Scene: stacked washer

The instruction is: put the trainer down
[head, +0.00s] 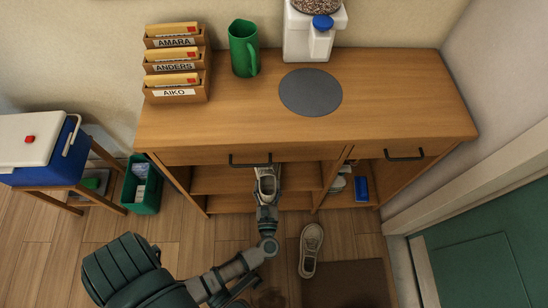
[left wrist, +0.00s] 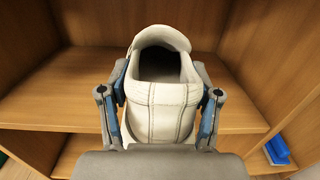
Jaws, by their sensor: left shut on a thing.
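A white trainer (left wrist: 160,95) is between the fingers of my left gripper (left wrist: 160,112), which is shut on its heel end. Its opening faces up and its toe points away into the cabinet. A second white trainer (head: 311,248) lies on the floor. My right gripper is not seen.
The cabinet (head: 400,110) has drawers with black handles above the bays. The right bay holds a blue box (head: 361,189) and pale items. A green bin (head: 143,187) stands left. A brown mat (head: 345,284) lies on the floor. Shelf room beside the held trainer is clear.

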